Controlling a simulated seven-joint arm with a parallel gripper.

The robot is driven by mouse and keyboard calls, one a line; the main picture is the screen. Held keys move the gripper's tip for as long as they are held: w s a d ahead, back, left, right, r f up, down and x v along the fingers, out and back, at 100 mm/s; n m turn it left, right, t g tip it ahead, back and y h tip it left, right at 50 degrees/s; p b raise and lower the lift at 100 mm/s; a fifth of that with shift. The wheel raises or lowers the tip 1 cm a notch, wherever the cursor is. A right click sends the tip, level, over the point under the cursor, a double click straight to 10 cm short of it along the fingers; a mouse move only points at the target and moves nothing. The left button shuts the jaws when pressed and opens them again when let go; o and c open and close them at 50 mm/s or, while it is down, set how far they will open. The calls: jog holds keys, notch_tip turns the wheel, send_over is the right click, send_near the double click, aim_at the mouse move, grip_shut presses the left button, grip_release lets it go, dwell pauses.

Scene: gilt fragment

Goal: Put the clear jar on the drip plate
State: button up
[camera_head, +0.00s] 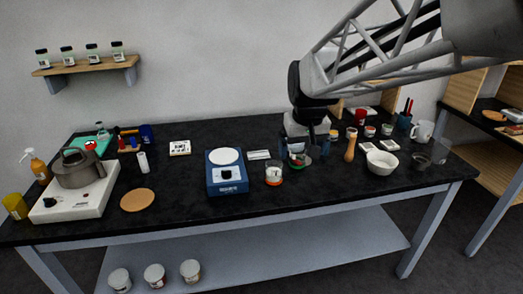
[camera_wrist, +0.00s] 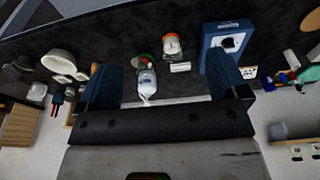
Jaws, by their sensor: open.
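A clear jar (camera_head: 273,173) with an orange-red base stands upright on the black bench, right of the blue device. It also shows in the wrist view (camera_wrist: 172,45), beyond the fingertips. My gripper (camera_head: 302,143) is open above the bench, right of and behind the jar; its fingers are spread wide in the wrist view (camera_wrist: 160,64). A pale bottle-like thing (camera_wrist: 147,80) shows between the fingers; I cannot tell whether it touches them. I cannot tell for certain which thing is the drip plate; a round tan disc (camera_head: 138,200) lies flat at the left, bare.
The blue device (camera_head: 227,173) with a white round top stands left of the jar. A kettle (camera_head: 78,168) sits on a white hotplate (camera_head: 72,205) at left. A wooden pepper-mill shape (camera_head: 350,144) and white bowl (camera_head: 382,162) stand right of my gripper. The front bench strip is clear.

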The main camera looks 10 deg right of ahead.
jog(key=s+a+f, duration=0.1)
jog(key=s+a, duration=0.1)
jog(key=s, duration=0.9)
jog(key=s+a+f, duration=0.1)
jog(key=s+f, duration=0.1)
jog(key=s, duration=0.8)
jog(key=shift+s+a, duration=0.4)
